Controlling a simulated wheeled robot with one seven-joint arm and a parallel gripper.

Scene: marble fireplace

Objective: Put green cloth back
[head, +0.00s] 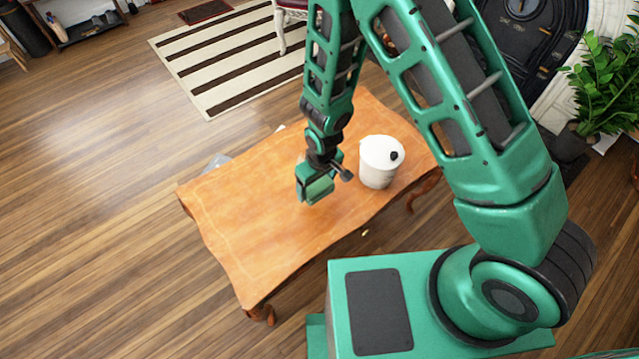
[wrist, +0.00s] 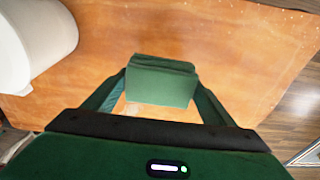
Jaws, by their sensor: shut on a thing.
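A folded green cloth (wrist: 160,82) is held between the two fingers of my gripper (wrist: 155,88) in the wrist view. In the head view my gripper (head: 316,188) is over the middle of the wooden table (head: 245,205), and the cloth (head: 320,188) shows as a paler green patch at its fingers. The gripper is shut on the cloth. I cannot tell whether the cloth touches the table top.
The table's left and front parts are clear. A striped rug (head: 225,60) and a plant (head: 607,85) lie beyond.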

